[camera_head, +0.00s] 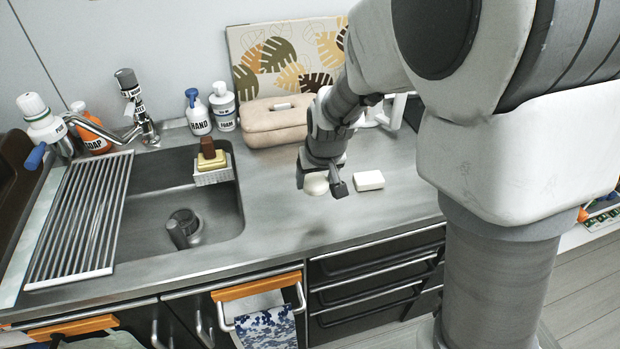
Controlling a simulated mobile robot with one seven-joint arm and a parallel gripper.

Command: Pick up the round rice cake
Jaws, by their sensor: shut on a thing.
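The round rice cake (315,184) is a small white rounded thing at the end of my gripper (319,186), over the steel counter right of the sink. My gripper points down and is shut on it. A dark finger shows on the right side of the rice cake; the other finger is mostly hidden. A white rectangular block (369,180) lies on the counter just right of my gripper.
The sink (215,222) with a drying rack (80,215) is at left. Two pump bottles, a beige pouch (275,124) and a leaf-patterned board (285,60) stand behind. The counter's front middle is clear.

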